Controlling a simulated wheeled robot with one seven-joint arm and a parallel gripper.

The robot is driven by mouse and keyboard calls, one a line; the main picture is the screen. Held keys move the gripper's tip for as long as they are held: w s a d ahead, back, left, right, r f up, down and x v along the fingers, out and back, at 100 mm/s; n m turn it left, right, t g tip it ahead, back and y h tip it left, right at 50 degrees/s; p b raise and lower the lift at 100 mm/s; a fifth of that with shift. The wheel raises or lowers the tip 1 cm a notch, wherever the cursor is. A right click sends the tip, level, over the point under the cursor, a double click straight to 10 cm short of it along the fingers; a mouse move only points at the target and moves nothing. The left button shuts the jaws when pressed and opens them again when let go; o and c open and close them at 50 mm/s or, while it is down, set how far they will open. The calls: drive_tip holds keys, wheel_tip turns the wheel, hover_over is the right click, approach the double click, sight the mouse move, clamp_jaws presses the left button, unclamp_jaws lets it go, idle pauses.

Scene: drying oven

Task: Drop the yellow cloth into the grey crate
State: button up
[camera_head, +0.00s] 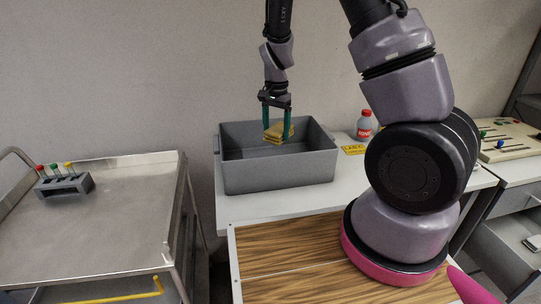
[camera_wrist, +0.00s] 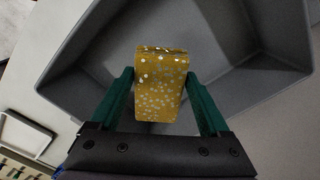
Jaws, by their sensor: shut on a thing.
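The yellow cloth (camera_head: 275,132) is a folded piece; the wrist view shows it (camera_wrist: 161,88) with white dots. My gripper (camera_head: 277,130) points down with its green fingers on either side of the cloth and is shut on it. In the wrist view my gripper (camera_wrist: 163,92) has the cloth between the two fingertips. The grey crate (camera_head: 278,174) stands on the white table. The cloth is held over the crate's opening, around rim height in the head view. In the wrist view the crate (camera_wrist: 255,90) lies below and around the cloth. Most of its floor is hidden by the front wall in the head view.
A metal cart (camera_head: 110,210) at left carries a rack (camera_head: 65,185) of capped tubes. A pegged board (camera_head: 508,139) is at far right.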

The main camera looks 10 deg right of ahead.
drive_tip(key=o, duration=1.2)
drive_tip(key=shift+c, duration=0.2)
wheel_tip(320, 180, up, 11)
